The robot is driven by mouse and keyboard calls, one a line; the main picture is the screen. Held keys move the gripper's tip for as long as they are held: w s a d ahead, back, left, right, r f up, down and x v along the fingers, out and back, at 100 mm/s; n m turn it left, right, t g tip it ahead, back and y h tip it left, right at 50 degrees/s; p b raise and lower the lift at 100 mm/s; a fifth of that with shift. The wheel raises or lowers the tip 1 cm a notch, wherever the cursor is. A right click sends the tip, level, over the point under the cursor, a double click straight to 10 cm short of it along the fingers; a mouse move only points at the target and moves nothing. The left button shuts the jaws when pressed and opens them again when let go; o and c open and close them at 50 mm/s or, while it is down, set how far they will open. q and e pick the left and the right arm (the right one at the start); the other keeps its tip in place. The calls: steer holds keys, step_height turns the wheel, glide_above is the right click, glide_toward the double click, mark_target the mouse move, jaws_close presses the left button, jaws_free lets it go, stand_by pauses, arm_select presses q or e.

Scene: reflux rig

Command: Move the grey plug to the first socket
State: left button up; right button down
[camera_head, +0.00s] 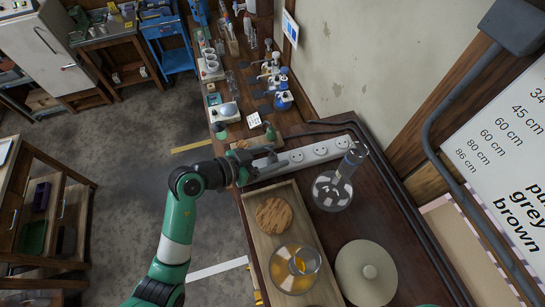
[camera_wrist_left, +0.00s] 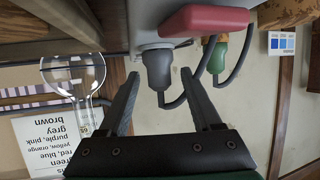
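My left gripper (camera_head: 277,158) reaches in from the left in the head view, at the near-left end of the white power strip (camera_head: 331,147). It is open. In the left wrist view its fingers (camera_wrist_left: 159,74) stand on either side of the grey plug (camera_wrist_left: 157,62), with gaps between them and it. The plug sits against the pale strip housing, and a grey cable leaves it. In the head view I cannot make out the grey plug by the gripper. Round sockets along the strip look empty; which is the first I cannot tell. My right gripper is not in view.
A green plug (camera_wrist_left: 218,57) and a red block (camera_wrist_left: 205,20) are close beside the grey plug. A glass flask (camera_head: 332,192) stands near the strip's right end. A wooden tray (camera_head: 255,222) holds a cork ring (camera_head: 274,218) and a flask of yellow liquid (camera_head: 293,278).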

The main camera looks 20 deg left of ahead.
arm_select(q)
steer(key=v, duration=1.1)
steer(key=shift+s+a, duration=0.2)
steer(key=shift+s, duration=0.05)
steer(key=shift+d, duration=0.1)
